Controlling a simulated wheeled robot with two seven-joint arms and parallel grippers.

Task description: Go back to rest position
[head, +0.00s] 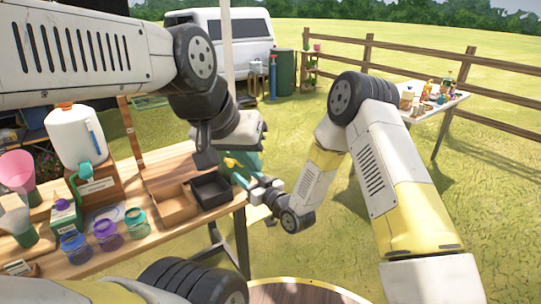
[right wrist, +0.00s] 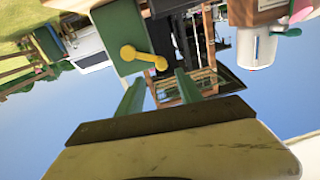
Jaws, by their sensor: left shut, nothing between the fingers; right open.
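My left arm comes in from the upper left in the head view. Its dark gripper (head: 205,156) is shut and empty above the far end of the wooden table. My right arm reaches in from the lower right and bends down toward that table end. Its gripper (head: 248,180) is partly hidden by the arm in the head view. In the right wrist view the right gripper (right wrist: 160,92) shows two green fingers spread apart with nothing between them. A green box with a yellow crank (right wrist: 144,58) is close beyond them; the crank (head: 232,162) also shows in the head view.
The wooden table (head: 140,255) carries a white dispenser (head: 76,137), several jars (head: 106,234), a black tray (head: 211,190) and a brown tray (head: 175,205). A second table (head: 428,108), a fence (head: 418,60) and a white vehicle (head: 235,38) stand farther off. Open grass (head: 480,190) lies right.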

